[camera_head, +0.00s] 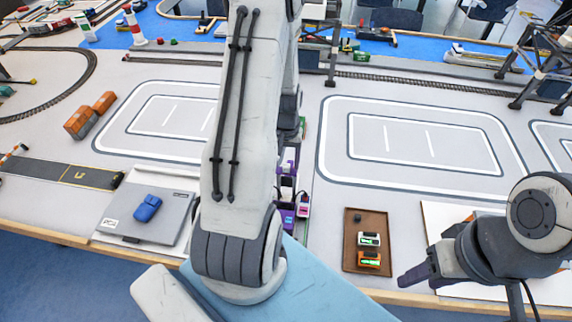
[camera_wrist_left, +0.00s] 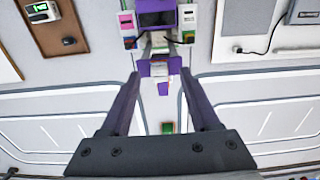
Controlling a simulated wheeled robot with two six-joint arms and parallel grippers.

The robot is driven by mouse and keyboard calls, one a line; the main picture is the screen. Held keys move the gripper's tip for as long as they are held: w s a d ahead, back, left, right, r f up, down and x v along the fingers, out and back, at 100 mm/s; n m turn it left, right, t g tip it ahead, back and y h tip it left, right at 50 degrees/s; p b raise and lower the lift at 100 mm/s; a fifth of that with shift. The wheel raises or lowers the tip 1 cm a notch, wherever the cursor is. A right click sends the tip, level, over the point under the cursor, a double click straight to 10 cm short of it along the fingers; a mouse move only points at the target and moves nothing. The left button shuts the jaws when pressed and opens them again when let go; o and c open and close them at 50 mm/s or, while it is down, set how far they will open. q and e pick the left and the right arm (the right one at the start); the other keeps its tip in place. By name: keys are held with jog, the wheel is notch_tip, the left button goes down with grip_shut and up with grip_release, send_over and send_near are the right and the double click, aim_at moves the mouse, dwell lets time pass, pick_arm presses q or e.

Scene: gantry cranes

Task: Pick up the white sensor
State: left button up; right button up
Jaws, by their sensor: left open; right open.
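The white sensor (camera_head: 368,239) has a green display and lies on the brown tray (camera_head: 352,225), just above an orange sensor (camera_head: 369,260). It also shows at the top left of the left wrist view (camera_wrist_left: 41,12). My left gripper (camera_wrist_left: 160,84) is open and empty. It is over the area in front of a purple device (camera_wrist_left: 155,70), well away from the white sensor; in the head view my left arm hides much of it. My right gripper (camera_head: 436,250) is open and empty, to the right of the tray and apart from the white sensor.
A small dark knob (camera_head: 357,217) is on the tray. A pink-and-white module (camera_head: 303,205) stands by the purple device, left of the tray. A grey laptop-like case (camera_head: 150,215) with a blue object is at left. The white-lined area (camera_head: 420,145) behind the tray is clear.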

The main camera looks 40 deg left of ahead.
aim_at(289, 166)
pick_arm(q)
jog(key=shift+f, duration=0.7)
grip_shut()
jog(key=shift+r, duration=0.1)
jog(key=shift+r, duration=0.4)
jog(key=r+b, duration=0.2)
jog(key=r, duration=0.1)
jog(key=shift+w+d+r, duration=0.1)
jog(key=shift+d+r, duration=0.15)
jog(key=shift+d, duration=0.15)
jog(key=d+r+b, duration=0.2)
jog(key=d+r, duration=0.4)
jog(key=d, duration=0.5)
jog(key=shift+w+r+b, duration=0.2)
jog(key=shift+r+b, duration=0.1)
